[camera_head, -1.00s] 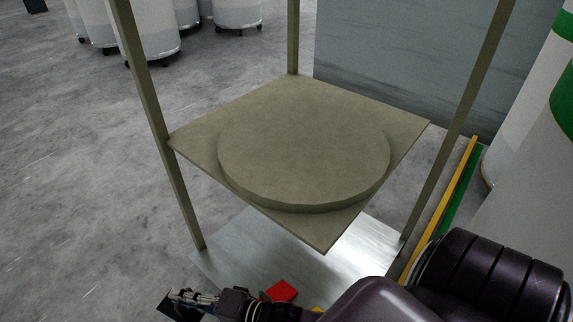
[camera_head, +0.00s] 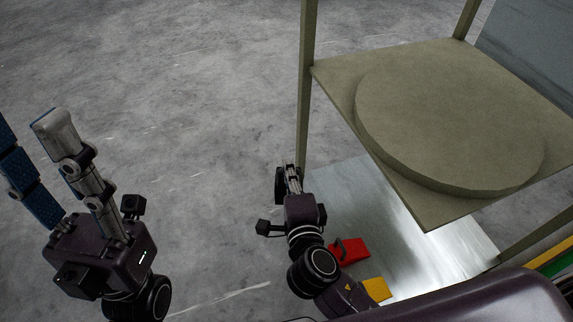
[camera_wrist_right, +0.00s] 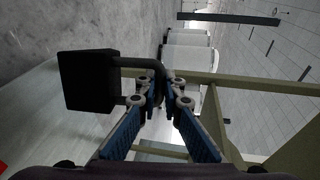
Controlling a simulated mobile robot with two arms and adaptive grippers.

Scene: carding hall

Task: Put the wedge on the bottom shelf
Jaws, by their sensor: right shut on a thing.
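A black block with a bent handle, which I take for the wedge, shows in the right wrist view (camera_wrist_right: 90,80). My right gripper (camera_wrist_right: 160,90) is shut on its handle. In the head view the right gripper (camera_head: 291,176) is beside the rack's near left post, with the dark block (camera_head: 280,186) at its left, partly hidden. The silver bottom shelf (camera_head: 345,192) lies low under the rack; the gripper is at its left edge, and I cannot tell its height above it. My left gripper (camera_head: 36,160) is open and empty at the far left.
A red block (camera_head: 350,251) with a dark handle and a yellow block (camera_head: 377,289) sit at the bottom shelf's near side. An olive upper shelf (camera_head: 430,213) with a round raised disc (camera_head: 450,120) overhangs it. An olive post (camera_head: 305,90) stands at the left corner. Floor to the left is clear.

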